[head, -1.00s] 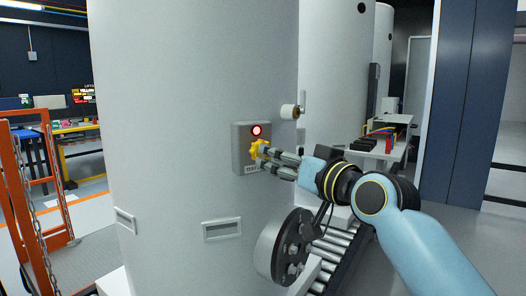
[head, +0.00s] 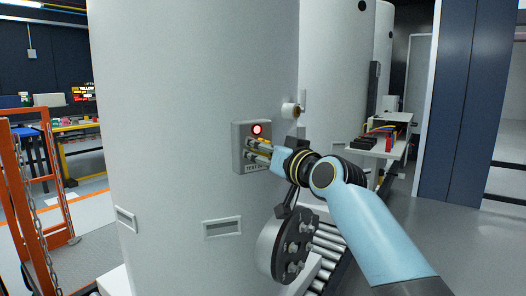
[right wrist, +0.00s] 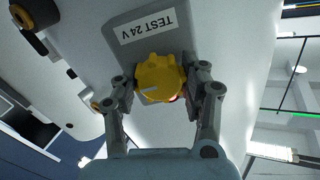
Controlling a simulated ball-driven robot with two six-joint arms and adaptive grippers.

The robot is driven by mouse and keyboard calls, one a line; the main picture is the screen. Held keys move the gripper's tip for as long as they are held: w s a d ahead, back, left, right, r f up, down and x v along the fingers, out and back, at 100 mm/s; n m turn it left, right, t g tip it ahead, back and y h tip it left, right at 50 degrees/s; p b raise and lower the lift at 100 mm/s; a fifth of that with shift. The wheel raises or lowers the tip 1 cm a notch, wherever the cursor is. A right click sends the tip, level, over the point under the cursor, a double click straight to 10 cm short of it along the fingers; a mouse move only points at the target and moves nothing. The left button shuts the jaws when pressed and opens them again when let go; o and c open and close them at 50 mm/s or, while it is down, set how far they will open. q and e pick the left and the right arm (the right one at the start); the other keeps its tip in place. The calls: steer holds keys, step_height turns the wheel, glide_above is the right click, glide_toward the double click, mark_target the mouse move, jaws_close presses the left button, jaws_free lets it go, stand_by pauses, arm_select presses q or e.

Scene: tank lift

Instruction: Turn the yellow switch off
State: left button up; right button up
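The yellow switch (right wrist: 160,78) is a lobed knob with a pale pointer mark on a grey box (head: 238,133) fixed to the big pale tank. The box has a "TEST 24 V" label (right wrist: 146,26). Above the switch a red lamp (head: 257,129) is lit. My right gripper (right wrist: 160,85) has one finger on each side of the switch, and both pads look to be against it. In the head view the fingers (head: 258,151) hide most of the switch. My left gripper is not in view.
The tank (head: 180,100) fills the middle. A flanged pipe end (head: 283,245) sticks out below my right arm, beside a roller conveyor (head: 325,245). An orange frame with chains (head: 45,190) stands at the left. A bench (head: 385,148) is at the back right.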

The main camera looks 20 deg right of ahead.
steer(key=c, duration=0.6)
steer(key=shift+f+n+b, duration=0.2)
steer(key=shift+n+b, duration=1)
steer(key=shift+n, duration=0.2)
steer(key=n+b, duration=0.2)
steer(key=n, duration=0.2)
steer(key=shift+n+b, duration=0.3)
steer(key=shift+b, duration=0.1)
steer(key=n+b, duration=0.2)
steer(key=n, duration=0.3)
steer(key=shift+b, duration=0.3)
steer(key=n+b, duration=0.1)
steer(key=n, duration=0.4)
steer(key=shift+r+b, duration=0.1)
steer(key=shift+b, duration=0.3)
steer(key=shift+n, duration=0.4)
steer(key=o, duration=1.2)
